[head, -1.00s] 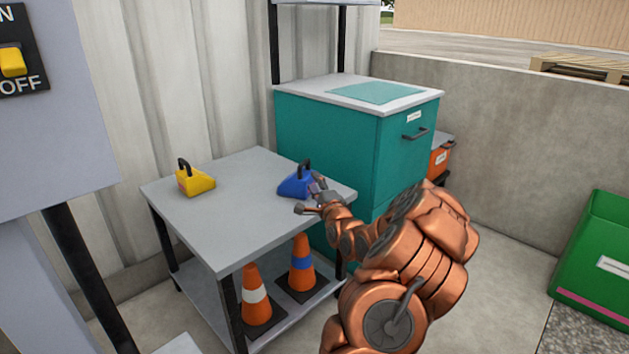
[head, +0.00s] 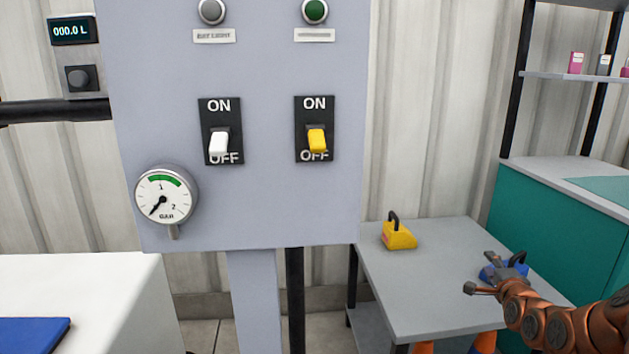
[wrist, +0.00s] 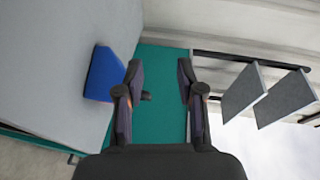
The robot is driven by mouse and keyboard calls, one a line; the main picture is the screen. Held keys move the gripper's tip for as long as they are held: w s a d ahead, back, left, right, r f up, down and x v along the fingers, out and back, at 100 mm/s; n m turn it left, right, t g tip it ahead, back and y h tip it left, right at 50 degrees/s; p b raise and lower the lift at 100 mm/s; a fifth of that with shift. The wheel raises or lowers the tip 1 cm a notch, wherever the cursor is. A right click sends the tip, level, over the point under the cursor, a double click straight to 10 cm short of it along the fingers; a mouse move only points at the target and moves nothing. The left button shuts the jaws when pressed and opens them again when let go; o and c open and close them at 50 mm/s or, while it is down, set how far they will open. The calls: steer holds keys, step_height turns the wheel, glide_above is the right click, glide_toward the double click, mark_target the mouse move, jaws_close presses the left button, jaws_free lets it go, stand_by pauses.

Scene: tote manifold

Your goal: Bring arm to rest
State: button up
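My copper-coloured arm reaches in from the lower right of the head view. My gripper (head: 480,273) is at its end, beside the blue wedge-shaped block (head: 503,268) with a dark handle on the grey table (head: 420,285). The head view hides part of the block behind my gripper.
A yellow block (head: 400,237) stands on the table's far left. A panel (head: 270,200) carries a white switch (head: 218,145) and a yellow switch (head: 317,141), both down at OFF, and a gauge (head: 164,196). A teal cabinet (head: 540,230) stands close behind my gripper.

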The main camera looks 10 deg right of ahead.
steer(key=s+a+r+n+g+y+p, duration=0.1)
steer(key=s+a+r+n+g+p, duration=0.3)
steer(key=a, duration=0.4)
steer(key=s+a+r+n+g+y+p, duration=0.1)
steer(key=s+a+r+n+y+p, duration=0.15)
steer(key=a+r+p, duration=0.4)
steer(key=s+a+r+n+g+y+p, duration=0.1)
steer(key=s+a+r+n+g+p, duration=0.2)
steer(key=a, duration=0.7)
steer(key=s+a+r+n+g+p, duration=0.3)
steer(key=s+a+r+p, duration=0.1)
steer(key=s, duration=0.7)
steer(key=s+a+r+n+g+p, duration=0.3)
steer(key=s+r+p, duration=0.3)
steer(key=s, duration=0.5)
steer(key=s+a+r+n+g+p, duration=0.3)
steer(key=s+a+r+p, duration=0.3)
steer(key=s, duration=0.5)
steer(key=shift+s+n+g, duration=0.25)
steer(key=shift+n+g, duration=0.15)
steer(key=shift+n, duration=0.35)
steer(key=shift+a, duration=0.2)
